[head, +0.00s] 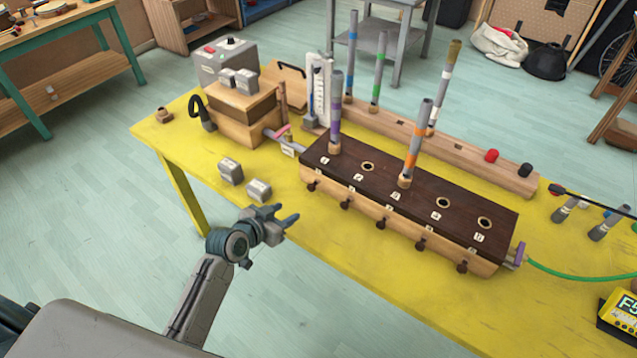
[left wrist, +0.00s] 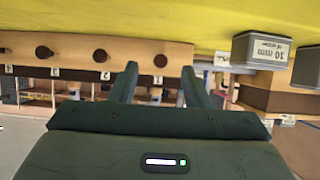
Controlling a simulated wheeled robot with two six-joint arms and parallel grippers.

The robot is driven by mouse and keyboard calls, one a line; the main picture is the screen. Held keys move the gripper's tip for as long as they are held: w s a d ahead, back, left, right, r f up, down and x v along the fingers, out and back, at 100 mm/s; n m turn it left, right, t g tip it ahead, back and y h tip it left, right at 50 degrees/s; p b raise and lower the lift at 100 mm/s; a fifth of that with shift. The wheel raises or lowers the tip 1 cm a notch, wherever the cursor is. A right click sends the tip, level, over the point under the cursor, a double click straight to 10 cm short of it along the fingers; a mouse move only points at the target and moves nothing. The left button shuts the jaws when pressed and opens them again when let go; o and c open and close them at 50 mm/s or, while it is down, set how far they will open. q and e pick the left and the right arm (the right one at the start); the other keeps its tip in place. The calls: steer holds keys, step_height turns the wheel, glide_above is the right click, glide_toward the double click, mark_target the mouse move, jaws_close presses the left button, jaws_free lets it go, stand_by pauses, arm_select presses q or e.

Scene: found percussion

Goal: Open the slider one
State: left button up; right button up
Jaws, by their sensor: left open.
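The dark-topped wooden box (head: 420,200) on the yellow table has a row of dark round slider knobs along its front. The leftmost front knob (head: 311,186), below the leftmost number tag (head: 325,160), appears to be slider one. My left gripper (head: 285,213) is open and empty, short of the box's front and apart from that knob. In the left wrist view the open fingers (left wrist: 160,85) point at the front face, with one knob (left wrist: 160,60) lying between them in the picture. My right gripper is not in view.
Two small grey blocks (head: 230,171) (head: 259,190) lie on the table (head: 330,255) near my left gripper. Tubes stand in the box, including a purple-banded one (head: 335,110) and an orange-banded one (head: 415,140). A wooden bellows-like box (head: 240,105) is behind. The table's front left is clear.

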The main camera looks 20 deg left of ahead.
mark_target(310, 188)
arm_select(q)
steer(key=shift+w+r+t, duration=0.15)
steer(key=shift+w+r, duration=0.15)
steer(key=shift+r, duration=0.2)
steer(key=shift+w+r+t, duration=0.15)
steer(key=shift+w+r, duration=0.1)
steer(key=shift+r, duration=0.2)
steer(key=shift+w+r, duration=0.2)
steer(key=shift+r, duration=0.1)
steer(key=shift+w+d, duration=0.1)
steer(key=shift+w, duration=0.2)
steer(key=p+x, duration=0.1)
steer(key=x, duration=0.7)
steer(key=shift+w+d+p, duration=0.15)
steer(key=shift+w+p, duration=0.1)
steer(key=shift+p, duration=0.1)
steer(key=shift+x, duration=0.75)
steer(key=shift+f, duration=0.15)
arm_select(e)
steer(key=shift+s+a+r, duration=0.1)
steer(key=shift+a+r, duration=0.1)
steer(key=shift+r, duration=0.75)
